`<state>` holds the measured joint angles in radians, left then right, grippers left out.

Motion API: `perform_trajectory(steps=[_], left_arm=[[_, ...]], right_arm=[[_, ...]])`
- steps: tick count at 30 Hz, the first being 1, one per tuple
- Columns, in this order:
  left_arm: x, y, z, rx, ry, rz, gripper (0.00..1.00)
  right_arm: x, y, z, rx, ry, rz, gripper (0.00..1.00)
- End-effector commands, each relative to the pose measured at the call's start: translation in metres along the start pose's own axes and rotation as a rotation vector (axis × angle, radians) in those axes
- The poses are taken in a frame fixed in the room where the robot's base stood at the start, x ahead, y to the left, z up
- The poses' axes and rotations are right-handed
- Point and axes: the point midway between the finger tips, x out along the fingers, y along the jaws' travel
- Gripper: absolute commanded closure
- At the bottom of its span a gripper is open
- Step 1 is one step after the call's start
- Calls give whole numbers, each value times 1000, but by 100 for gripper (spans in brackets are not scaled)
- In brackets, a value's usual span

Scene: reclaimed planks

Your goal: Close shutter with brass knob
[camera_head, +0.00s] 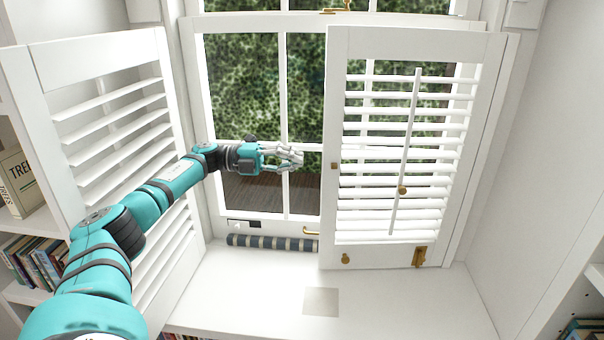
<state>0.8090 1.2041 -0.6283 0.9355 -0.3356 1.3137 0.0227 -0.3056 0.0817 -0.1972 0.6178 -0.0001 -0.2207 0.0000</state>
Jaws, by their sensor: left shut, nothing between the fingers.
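The right white louvred shutter (497,120) stands across the right half of the window, with a small round brass knob (346,258) at its lower left corner. The left louvred shutter (150,55) is swung open into the room at the left, and I see no knob on it; my arm hides part of it. My left gripper (298,155) is shut and empty, in front of the window's middle. In the picture it is just left of the right shutter's free edge and well above the knob; I cannot tell whether it touches anything. My right gripper is out of view.
A striped roll (272,242) lies along the foot of the window. The white sill (240,285) is mostly clear, with a flat grey square (321,301). A brass latch (419,257) is low on the right shutter. Bookshelves (30,240) stand at the left.

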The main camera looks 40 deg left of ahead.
Motion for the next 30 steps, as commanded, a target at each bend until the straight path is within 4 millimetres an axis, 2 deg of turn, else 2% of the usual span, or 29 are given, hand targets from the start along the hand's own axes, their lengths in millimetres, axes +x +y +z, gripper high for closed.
perform_trajectory(steps=[4, 8, 21, 25, 30], left_arm=[[1, 0, 0, 1, 1, -2, 100], [-2, 0, 0, 1, 0, -2, 100], [-66, 0, 0, 1, -2, -3, 100], [-74, -1, -1, 2, 0, -3, 100], [-76, -1, -1, 2, 1, -3, 100]], right_arm=[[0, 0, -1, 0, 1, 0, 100], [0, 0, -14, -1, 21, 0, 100], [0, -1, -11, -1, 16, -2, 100], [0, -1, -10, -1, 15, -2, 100], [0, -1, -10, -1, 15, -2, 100]])
